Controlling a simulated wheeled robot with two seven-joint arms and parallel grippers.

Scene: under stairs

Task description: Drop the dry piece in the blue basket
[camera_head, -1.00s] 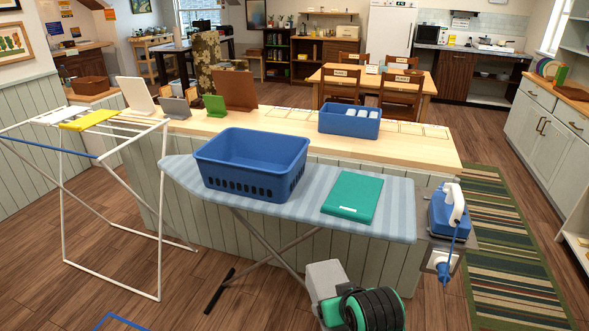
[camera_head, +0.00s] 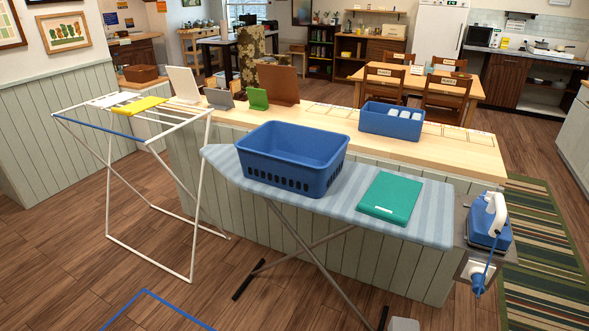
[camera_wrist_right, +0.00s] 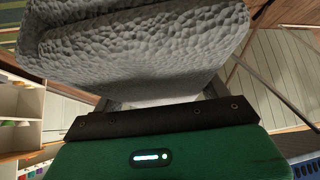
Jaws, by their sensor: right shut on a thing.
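The blue basket (camera_head: 290,165) stands on the left part of the striped ironing board (camera_head: 437,200). It is open at the top and looks empty inside. In the right wrist view my right gripper (camera_wrist_right: 165,98) is shut on a grey, bumpy-textured piece (camera_wrist_right: 140,50), which looks like folded cloth and fills the upper middle of that view. A small grey patch (camera_head: 403,325) at the bottom edge of the head view may be the same piece; I cannot tell. A yellow cloth (camera_head: 139,106) and a white cloth (camera_head: 108,100) hang on the white drying rack (camera_head: 196,200). My left gripper is out of view.
A green folded item (camera_head: 391,197) lies on the board right of the basket. A blue iron (camera_head: 489,222) stands at the board's right end. Behind, a wooden counter (camera_head: 330,122) holds a smaller blue bin (camera_head: 391,124) and upright panels. Blue tape (camera_head: 148,292) marks the floor.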

